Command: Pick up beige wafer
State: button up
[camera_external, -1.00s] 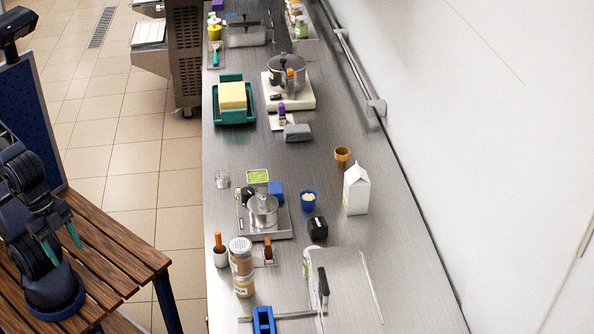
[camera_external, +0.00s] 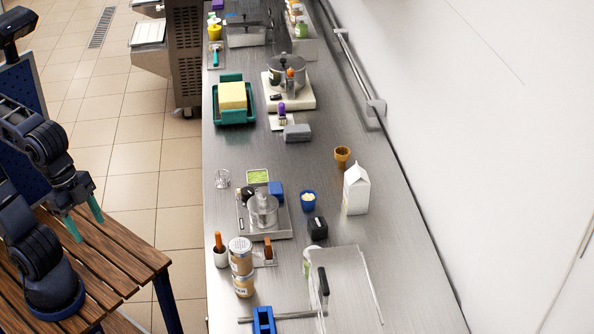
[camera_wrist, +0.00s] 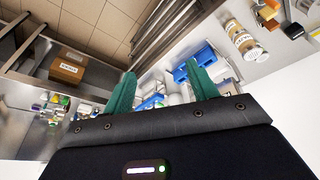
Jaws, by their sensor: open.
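A small tan-brown cup (camera_external: 342,157), the only wafer-like thing I can make out, stands upright on the steel counter (camera_external: 320,200) behind the white carton; I cannot be sure it is the beige wafer. My gripper (camera_external: 90,231) is over the slatted wooden bench at the left, far from the cup and apart from the counter. Its two green fingers are spread and empty. They also show in the wrist view (camera_wrist: 161,70), with no wafer that I can make out between or near them.
Bare counter lies left of the tan-brown cup.

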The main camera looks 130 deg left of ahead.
jog(key=w+a+r+n+g, duration=0.1)
jog(key=w+a, duration=0.2)
jog(key=a, duration=0.3)
jog(key=w+a+n, duration=0.2)
jog(key=w+a, duration=0.2)
jog(key=a, duration=0.3)
jog(key=w+a+r+n+g, duration=0.1)
jog(key=w+a, duration=0.2)
jog(key=a, duration=0.3)
jog(key=a+f+n+g, duration=0.1)
jog(key=a+f+n, duration=0.15)
jog(key=a, duration=0.85)
jog(key=a+f+n+g, duration=0.1)
jog(key=a+f, duration=0.2)
jog(key=a, duration=0.9)
jog(key=f, duration=2.5)
jog(key=shift+d, duration=0.2)
jog(key=shift+w+d+f, duration=0.1)
jog(key=shift+d+f, duration=0.05)
jog(key=shift+f, duration=1.5)
jog(key=shift+w+d+f, duration=0.1)
jog(key=shift+f, duration=1.55)
jog(key=c, duration=1)
jog(key=shift+c, duration=0.2)
jog(key=shift+r, duration=0.15)
